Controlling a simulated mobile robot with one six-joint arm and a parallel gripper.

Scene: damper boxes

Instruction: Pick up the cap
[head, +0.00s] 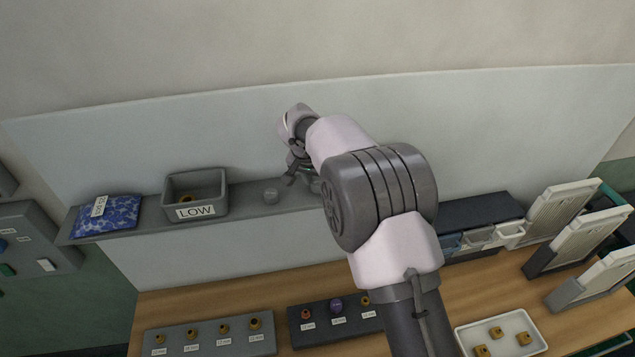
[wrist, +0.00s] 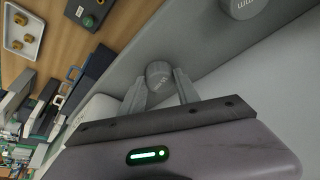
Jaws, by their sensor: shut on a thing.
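My gripper (wrist: 161,82) is shut on a grey round cap (wrist: 158,75) with small "mm" lettering, one finger on each side of it. The cap is at the grey shelf; I cannot tell whether it touches the shelf or is slightly raised. In the head view my gripper (head: 301,180) is over the shelf, and the held cap cannot be made out there. A similar grey cap with "mm" lettering shows at the top edge of the wrist view (wrist: 239,6).
On the shelf (head: 140,232) are a grey bin marked LOW (head: 195,211) and a blue patterned bag (head: 107,216). Below, the wooden table holds a grey board with labelled knobs (head: 210,337), a dark board (head: 335,330), a white tray (head: 459,333) and upright filter-like panels (head: 562,212).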

